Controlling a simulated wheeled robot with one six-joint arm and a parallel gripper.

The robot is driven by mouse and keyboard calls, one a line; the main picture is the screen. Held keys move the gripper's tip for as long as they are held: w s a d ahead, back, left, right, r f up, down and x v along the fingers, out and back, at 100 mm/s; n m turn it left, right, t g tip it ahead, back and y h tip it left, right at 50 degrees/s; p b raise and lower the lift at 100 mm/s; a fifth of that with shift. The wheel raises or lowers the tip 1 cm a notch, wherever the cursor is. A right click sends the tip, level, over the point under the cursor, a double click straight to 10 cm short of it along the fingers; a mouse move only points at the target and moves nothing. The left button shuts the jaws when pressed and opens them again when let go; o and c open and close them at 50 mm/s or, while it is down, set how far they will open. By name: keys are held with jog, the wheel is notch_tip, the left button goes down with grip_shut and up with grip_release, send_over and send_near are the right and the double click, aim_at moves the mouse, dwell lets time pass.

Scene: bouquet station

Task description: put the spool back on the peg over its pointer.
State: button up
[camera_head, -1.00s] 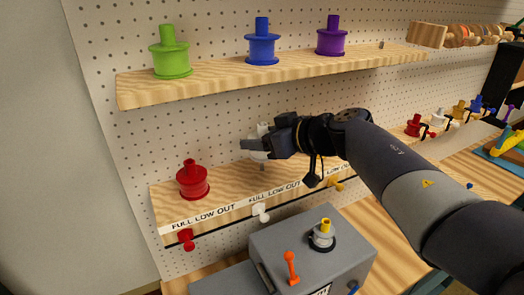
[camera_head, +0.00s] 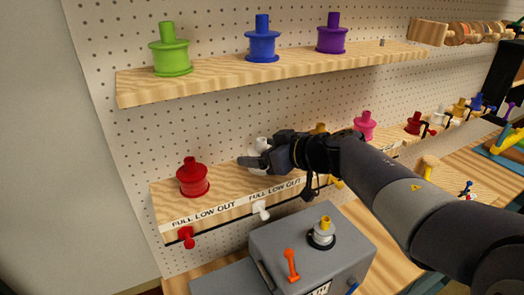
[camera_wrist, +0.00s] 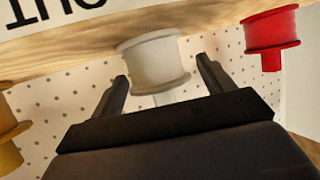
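The white spool (camera_head: 262,144) stands upright on the lower shelf, above the white pointer (camera_head: 260,211). It is partly hidden behind my gripper (camera_head: 250,162) in the head view. In the wrist view, which is upside down, the white spool (camera_wrist: 153,62) rests against the shelf board. My gripper (camera_wrist: 162,85) is open there, one finger on each side of the spool with gaps showing. The peg under the spool is hidden.
A red spool (camera_head: 193,178) stands left on the same shelf (camera_head: 165,207); yellow (camera_head: 320,128) and pink (camera_head: 365,124) spools stand right. The upper shelf (camera_head: 140,93) holds green, blue and purple spools. A grey machine (camera_head: 285,243) sits below.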

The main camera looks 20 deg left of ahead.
jog(key=shift+o, duration=0.2)
jog(key=shift+r, duration=0.2)
jog(key=v, duration=1.2)
jog(key=shift+b, duration=0.45)
jog(key=shift+a, duration=0.1)
jog(key=x, duration=0.8)
jog(key=p+x, duration=0.1)
jog(key=x, duration=0.3)
jog(key=shift+f, duration=0.35)
jog(key=shift+d+r, duration=0.2)
jog(key=shift+r, duration=0.8)
jog(key=shift+s+r, duration=0.1)
jog(key=shift+r, duration=0.15)
jog(key=shift+d, duration=0.1)
